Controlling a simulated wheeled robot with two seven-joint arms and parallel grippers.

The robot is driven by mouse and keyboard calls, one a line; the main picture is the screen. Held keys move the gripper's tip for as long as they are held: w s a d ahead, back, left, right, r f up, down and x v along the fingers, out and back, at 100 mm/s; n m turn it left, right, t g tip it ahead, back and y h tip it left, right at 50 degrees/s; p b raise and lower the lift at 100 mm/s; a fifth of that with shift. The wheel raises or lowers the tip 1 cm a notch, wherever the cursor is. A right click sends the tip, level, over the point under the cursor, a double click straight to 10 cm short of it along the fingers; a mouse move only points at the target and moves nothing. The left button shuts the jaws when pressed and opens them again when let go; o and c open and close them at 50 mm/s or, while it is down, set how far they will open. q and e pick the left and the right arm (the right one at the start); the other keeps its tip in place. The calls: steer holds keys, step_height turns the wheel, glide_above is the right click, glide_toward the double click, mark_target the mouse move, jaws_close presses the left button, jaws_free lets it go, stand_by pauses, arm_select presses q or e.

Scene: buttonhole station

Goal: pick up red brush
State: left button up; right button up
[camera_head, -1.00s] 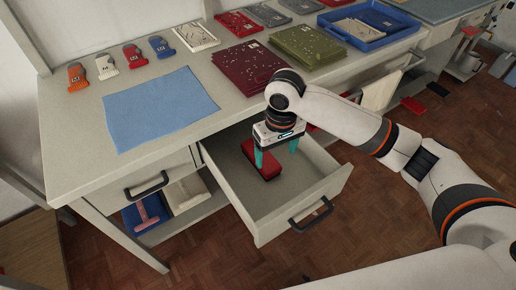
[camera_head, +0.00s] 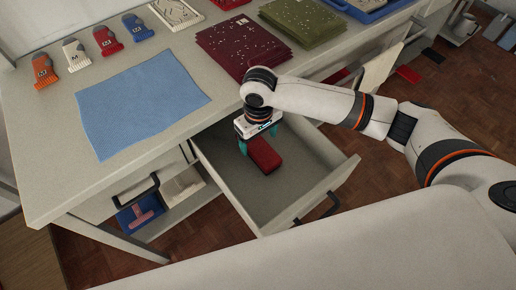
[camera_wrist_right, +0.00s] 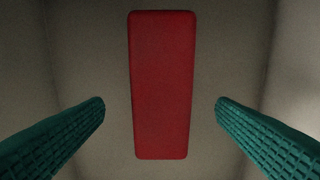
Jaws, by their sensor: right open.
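The red brush (camera_head: 264,155) lies in the open drawer (camera_head: 289,198), showing as a red block with rounded corners. In the right wrist view the brush (camera_wrist_right: 162,85) lies lengthwise up the picture, between the two teal fingers and apart from both. My right gripper (camera_head: 259,139) is open and empty, pointing down into the drawer above the brush; its fingers also show in the right wrist view (camera_wrist_right: 160,108). How high it hangs above the brush is hard to tell. My left gripper is not in view.
The drawer's walls surround the brush, with bare floor towards its handle (camera_head: 318,208). On the table above lie a blue cloth (camera_head: 141,110), dark red folded fabric (camera_head: 243,47), green fabric (camera_head: 303,22) and several coloured tools.

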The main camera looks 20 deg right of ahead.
mark_target(258, 146)
step_height(258, 146, down, 4)
steer(key=shift+w+r, duration=0.1)
steer(key=shift+w, duration=0.05)
steer(key=shift+f, duration=0.65)
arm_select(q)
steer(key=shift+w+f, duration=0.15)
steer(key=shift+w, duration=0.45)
arm_select(e)
steer(key=shift+r, duration=0.1)
steer(key=c, duration=1)
